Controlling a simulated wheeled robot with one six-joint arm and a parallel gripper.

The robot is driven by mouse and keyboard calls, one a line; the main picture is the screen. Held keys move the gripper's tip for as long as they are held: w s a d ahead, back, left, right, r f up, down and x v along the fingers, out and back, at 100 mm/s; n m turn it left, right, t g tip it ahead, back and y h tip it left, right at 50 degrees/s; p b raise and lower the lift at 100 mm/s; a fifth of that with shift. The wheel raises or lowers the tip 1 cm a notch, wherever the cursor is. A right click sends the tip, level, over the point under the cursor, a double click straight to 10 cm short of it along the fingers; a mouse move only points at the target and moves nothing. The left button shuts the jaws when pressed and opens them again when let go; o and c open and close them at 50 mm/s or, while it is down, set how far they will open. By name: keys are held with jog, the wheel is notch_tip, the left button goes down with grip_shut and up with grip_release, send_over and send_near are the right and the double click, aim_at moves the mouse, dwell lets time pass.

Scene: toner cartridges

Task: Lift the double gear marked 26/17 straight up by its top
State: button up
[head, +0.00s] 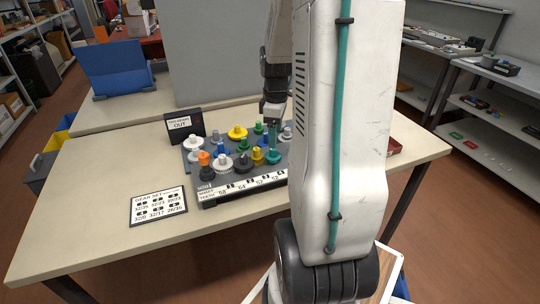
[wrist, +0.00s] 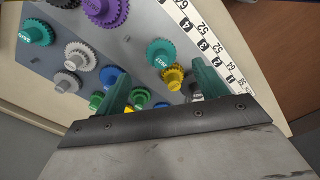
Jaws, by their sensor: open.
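Several coloured gears stand on pegs on a grey board (head: 245,187), which also shows in the wrist view (wrist: 125,45). I cannot read 26/17 for certain on any of them. In the wrist view, a teal gear (wrist: 160,51) with small lettering on its top stands beside a yellow gear (wrist: 173,77). Another lettered teal gear (wrist: 37,33) is at the left. My gripper (wrist: 163,82) is open, its two teal fingers apart above the board, with gears visible between and beyond them. In the head view my gripper (head: 276,122) is over the board's back right, partly hidden by my arm.
Orange (head: 205,160), white (head: 222,162) and yellow (head: 237,133) gears crowd the board. A black sign (head: 184,126) stands behind it, and a gear set card (head: 158,205) lies front left. The table (head: 90,215) is clear at the left.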

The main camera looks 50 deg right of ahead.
aim_at(273, 155)
notch_tip(273, 155, down, 7)
jog(key=shift+w+a, duration=0.1)
jog(key=shift+w, duration=0.05)
jog(key=c, duration=1.1)
